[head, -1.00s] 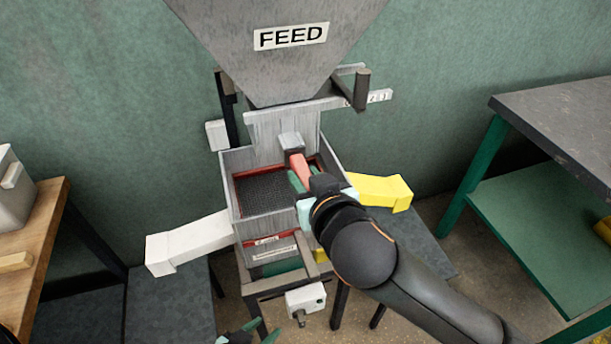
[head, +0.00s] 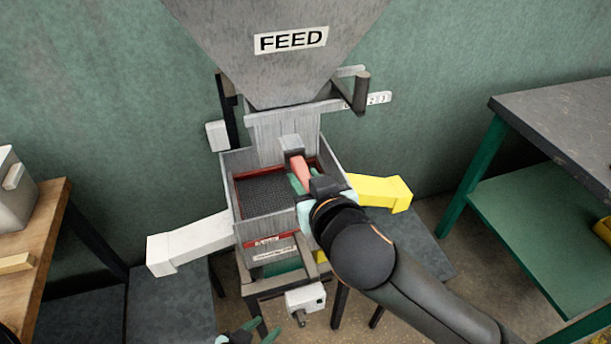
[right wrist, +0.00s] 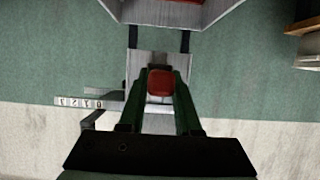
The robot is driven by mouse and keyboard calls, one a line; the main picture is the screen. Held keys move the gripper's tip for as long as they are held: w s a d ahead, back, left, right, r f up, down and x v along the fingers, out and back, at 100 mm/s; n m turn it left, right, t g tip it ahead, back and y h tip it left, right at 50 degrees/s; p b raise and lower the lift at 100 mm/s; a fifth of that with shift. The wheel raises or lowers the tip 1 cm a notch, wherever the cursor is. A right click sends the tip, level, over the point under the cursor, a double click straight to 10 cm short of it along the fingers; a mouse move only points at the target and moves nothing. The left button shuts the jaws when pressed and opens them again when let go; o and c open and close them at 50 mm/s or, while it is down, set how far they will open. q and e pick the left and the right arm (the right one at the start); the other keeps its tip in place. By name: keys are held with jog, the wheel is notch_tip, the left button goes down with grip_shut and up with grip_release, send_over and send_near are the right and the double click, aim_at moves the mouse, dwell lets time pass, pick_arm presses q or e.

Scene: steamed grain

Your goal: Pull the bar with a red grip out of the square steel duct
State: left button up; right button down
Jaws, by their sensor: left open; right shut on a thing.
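The square steel duct (head: 262,138) stands upright below the FEED hopper. My right gripper (head: 302,180) is shut on the red grip, above the right side of an open box. In the right wrist view the red grip (right wrist: 160,84) sits between the two green fingers, with the grey duct behind it. My left gripper (head: 248,333) is open and empty at the bottom edge of the head view.
The box (head: 228,190) with a dark mesh floor stands below the duct, with a white chute (head: 190,242) at left and a yellow chute (head: 380,192) at right. A numbered scale (head: 380,98) is beside the duct. Tables flank both sides.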

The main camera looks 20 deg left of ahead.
jog(key=shift+r, duration=0.1)
jog(key=s+d+p, duration=0.2)
jog(key=s+d, duration=0.3)
jog(key=s, duration=0.3)
jog(key=shift+s+d+p, duration=0.15)
jog(key=shift+d+p, duration=0.15)
jog(key=shift+p, duration=0.1)
dwell(0.4)
jog(key=c, duration=0.5)
grip_release()
jog(key=shift+s, duration=0.15)
